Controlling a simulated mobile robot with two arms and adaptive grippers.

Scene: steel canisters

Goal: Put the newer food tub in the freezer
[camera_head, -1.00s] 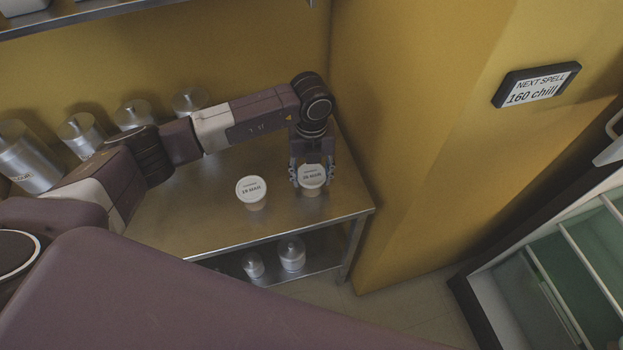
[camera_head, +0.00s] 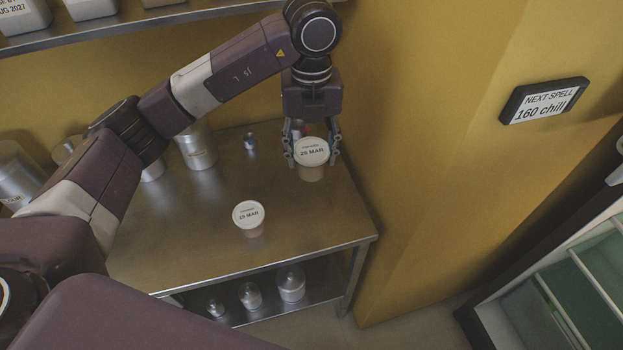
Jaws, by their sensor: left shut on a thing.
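My left gripper (camera_head: 311,150) is shut on a white-lidded food tub (camera_head: 311,173) whose lid reads about "26 MAR". It holds the tub upright, above the back right part of the steel table (camera_head: 200,250). A second white-lidded tub (camera_head: 249,216) stands on the table to the left and nearer; its lid reads about "19 MAR". At the lower right is part of a dark-framed unit (camera_head: 560,300) with greenish panels and light rails, which looks like the freezer. Most of it is cut off by the picture edge. My right gripper is not in view.
Steel canisters (camera_head: 197,150) stand at the table's back left, partly behind my arm. Several smaller ones (camera_head: 290,285) are on the lower shelf. A wall shelf (camera_head: 150,20) runs above. A yellow wall with a "NEXT SPELL 160 chill" sign (camera_head: 542,101) stands between table and freezer.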

